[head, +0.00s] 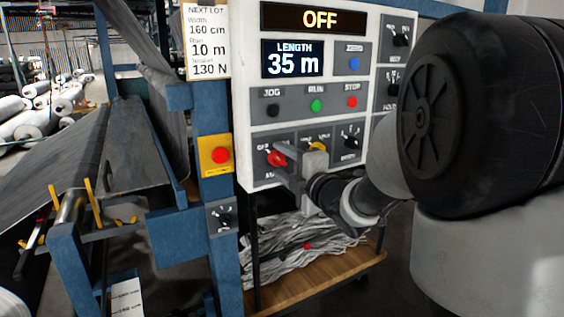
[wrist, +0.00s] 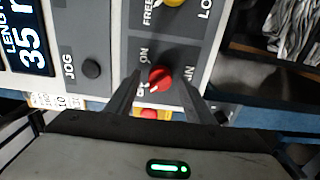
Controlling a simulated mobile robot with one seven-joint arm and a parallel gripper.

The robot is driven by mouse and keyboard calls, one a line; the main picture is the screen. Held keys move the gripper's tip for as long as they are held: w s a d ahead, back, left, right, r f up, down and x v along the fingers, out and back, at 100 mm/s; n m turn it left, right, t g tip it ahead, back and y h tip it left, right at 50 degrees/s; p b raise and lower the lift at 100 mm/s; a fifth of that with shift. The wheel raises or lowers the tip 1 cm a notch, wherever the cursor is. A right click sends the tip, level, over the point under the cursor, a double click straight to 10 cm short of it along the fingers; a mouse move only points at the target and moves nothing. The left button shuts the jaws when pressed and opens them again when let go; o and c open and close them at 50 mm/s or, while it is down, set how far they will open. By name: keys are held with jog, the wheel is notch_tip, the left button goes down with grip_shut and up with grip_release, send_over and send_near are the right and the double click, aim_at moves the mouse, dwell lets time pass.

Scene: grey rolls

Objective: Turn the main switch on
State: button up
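The main switch is a red rotary knob (head: 277,158) at the lower left of the white control panel (head: 243,100). It also shows in the wrist view (wrist: 160,77), with ON and a partly covered OFF label beside it and MAIN partly hidden by a finger. Its pale pointer mark appears turned to the OFF side. The display (head: 313,19) at the panel's top reads OFF. My gripper (wrist: 162,82) is open, one finger on each side of the knob, with gaps visible on both sides. In the head view my gripper (head: 297,158) partly covers the lower panel.
A yellow knob (wrist: 174,2) sits close to the main switch. Jog, run and stop buttons (head: 316,105) are above it. A red emergency button on a yellow plate (head: 220,155) is on the blue post to the left. A wooden shelf (head: 335,277) with grey scraps lies below.

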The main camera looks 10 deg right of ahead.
jog(key=c, duration=1)
jog(key=shift+m, duration=0.3)
jog(key=m+b, duration=0.1)
jog(key=m, duration=0.2)
jog(key=shift+m, duration=0.3)
jog(key=m, duration=0.4)
jog(key=shift+r+m, duration=0.1)
jog(key=shift+m, duration=0.2)
jog(key=m+p, duration=0.1)
jog(key=m, duration=0.3)
jog(key=shift+m+p, duration=0.9)
jog(key=shift+m, duration=1.6)
